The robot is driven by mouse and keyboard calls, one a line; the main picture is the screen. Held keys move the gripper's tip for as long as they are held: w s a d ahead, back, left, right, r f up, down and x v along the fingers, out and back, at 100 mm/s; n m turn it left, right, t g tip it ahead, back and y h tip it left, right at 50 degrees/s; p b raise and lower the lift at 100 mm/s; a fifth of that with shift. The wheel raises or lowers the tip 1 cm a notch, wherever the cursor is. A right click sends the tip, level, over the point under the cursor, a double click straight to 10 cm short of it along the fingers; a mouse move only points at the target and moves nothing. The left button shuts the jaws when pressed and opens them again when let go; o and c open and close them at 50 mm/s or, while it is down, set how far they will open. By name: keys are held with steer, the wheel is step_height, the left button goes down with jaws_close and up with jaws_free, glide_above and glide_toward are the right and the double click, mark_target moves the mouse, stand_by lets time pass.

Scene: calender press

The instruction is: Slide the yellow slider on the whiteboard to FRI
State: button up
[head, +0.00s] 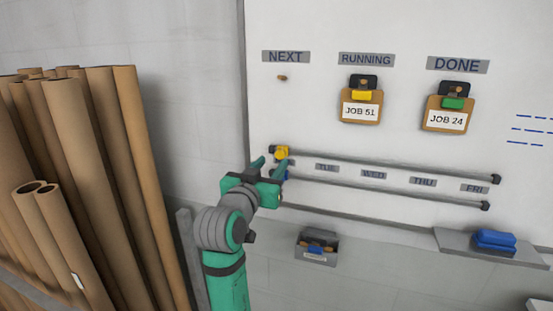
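The yellow slider (281,153) sits at the left end of the upper rail (390,166) on the whiteboard (340,25). The FRI label (474,188) is at the right end, between the upper and lower rails. My gripper (269,165) is at the left end of the rails, just below and left of the yellow slider. Its two fingers look spread apart, with the right finger close to the slider. I cannot tell whether it touches. A blue slider (285,175) shows partly behind my gripper on the lower rail (390,190).
TUE (326,168), WED (373,174) and THU (423,182) labels lie between the rails. A grey box (316,252) hangs below, and a ledge (458,242) holds a blue eraser (494,239). Cardboard tubes (90,150) stand left. The upper rail right of the slider is clear.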

mark_target(279, 155)
steer(key=shift+x, duration=2.55)
jaws_close()
